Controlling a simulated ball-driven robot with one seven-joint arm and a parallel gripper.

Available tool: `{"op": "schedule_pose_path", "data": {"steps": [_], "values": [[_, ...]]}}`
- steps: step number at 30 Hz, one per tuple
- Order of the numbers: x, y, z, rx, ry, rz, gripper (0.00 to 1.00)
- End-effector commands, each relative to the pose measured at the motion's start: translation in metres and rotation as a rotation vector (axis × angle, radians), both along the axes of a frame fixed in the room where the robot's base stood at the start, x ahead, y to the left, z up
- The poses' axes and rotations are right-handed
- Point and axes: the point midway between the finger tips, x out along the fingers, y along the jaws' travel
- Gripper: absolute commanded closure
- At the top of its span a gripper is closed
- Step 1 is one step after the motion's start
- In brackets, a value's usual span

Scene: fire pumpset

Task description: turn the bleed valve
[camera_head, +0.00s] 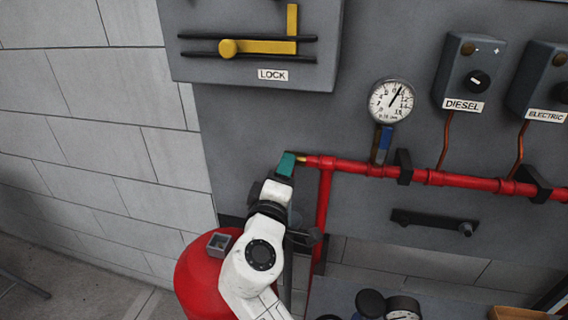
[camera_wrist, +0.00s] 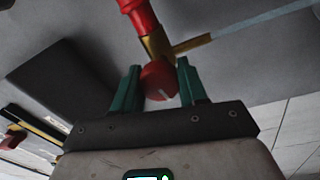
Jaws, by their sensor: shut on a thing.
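The bleed valve's red knob (camera_wrist: 160,80) has a pale line on its face and sits on a brass body (camera_wrist: 157,44) at the end of a red pipe. My gripper (camera_wrist: 158,84) has its green fingers on either side of the knob, shut on it. A brass spout (camera_wrist: 192,44) points right in the wrist view, and a pale bluish strip (camera_wrist: 265,18) runs on from its end; I cannot tell for sure if it is water. In the head view my gripper (camera_head: 289,163) is at the pipe's left end and hides the knob.
The red pipe (camera_head: 345,165) runs right along the grey panel, under a pressure gauge (camera_head: 391,101). A DIESEL switch box (camera_head: 470,72) and an ELECTRIC box (camera_head: 540,80) are at right. A yellow LOCK latch (camera_head: 260,46) is above. A red tank (camera_head: 200,278) stands below my arm.

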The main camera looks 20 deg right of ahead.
Motion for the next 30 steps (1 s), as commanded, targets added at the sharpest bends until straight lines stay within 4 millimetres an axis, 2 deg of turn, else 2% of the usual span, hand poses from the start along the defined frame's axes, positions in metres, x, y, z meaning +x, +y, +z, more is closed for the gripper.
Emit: {"op": "schedule_pose_path", "data": {"steps": [18, 30], "values": [[0.0, 0.001, 0.0022, -0.466, 0.34, 0.004, 0.88], [-0.0002, 0.0011, -0.0013, -0.667, 0.486, 0.005, 0.88]]}}
